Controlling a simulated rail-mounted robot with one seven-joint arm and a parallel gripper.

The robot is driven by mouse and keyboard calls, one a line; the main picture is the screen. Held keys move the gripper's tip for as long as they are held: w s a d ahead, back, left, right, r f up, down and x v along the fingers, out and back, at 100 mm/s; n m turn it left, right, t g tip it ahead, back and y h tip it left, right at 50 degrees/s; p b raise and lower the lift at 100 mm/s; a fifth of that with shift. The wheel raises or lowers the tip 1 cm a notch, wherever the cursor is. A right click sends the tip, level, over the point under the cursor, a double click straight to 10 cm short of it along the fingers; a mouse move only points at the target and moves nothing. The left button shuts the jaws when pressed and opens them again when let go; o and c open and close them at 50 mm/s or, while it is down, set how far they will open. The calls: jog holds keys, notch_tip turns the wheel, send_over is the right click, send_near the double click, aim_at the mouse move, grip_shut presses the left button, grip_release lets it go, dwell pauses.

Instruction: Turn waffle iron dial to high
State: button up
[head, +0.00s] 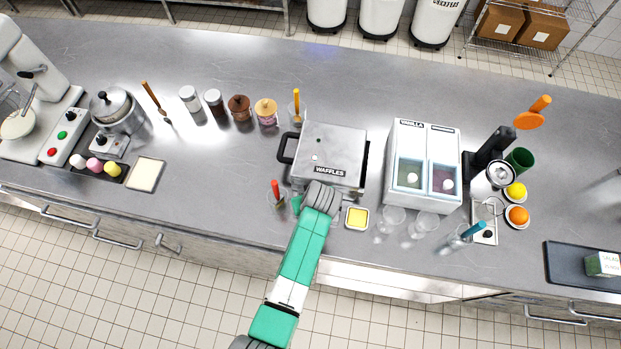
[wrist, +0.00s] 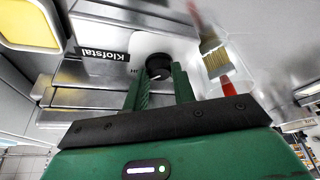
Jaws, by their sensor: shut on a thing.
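The waffle iron (head: 334,150) is a closed metal box with a WAFFLES label and a black handle on its left. Its front shows in the wrist view with a Klofstal plate (wrist: 102,53) upside down. The dial (wrist: 158,63) is a round black knob with a small pale mark at its lower edge. Small lettering sits just left of it, too small to read surely. My gripper (wrist: 159,88) is shut on the dial, one green finger on each side. In the head view the dial is hidden behind my arm, and only a bit of green gripper shows.
A glass with a red-handled brush (head: 275,187) stands close left of my gripper; the brush also shows in the wrist view (wrist: 212,55). A yellow-filled dish (head: 356,217) sits close right. Clear glasses (head: 390,220) and a two-tub dispenser (head: 424,160) stand farther right.

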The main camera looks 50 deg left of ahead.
jog(key=shift+s+m+t+p, duration=0.1)
jog(key=shift+m+t+p, duration=0.4)
jog(key=shift+m, duration=1.1)
jog(key=shift+h, duration=0.3)
jog(key=o, duration=1)
jog(key=v, duration=0.7)
jog(key=shift+s+d+r+p, duration=0.1)
jog(key=shift+s+r+p, duration=0.05)
jog(key=shift+r+p, duration=0.25)
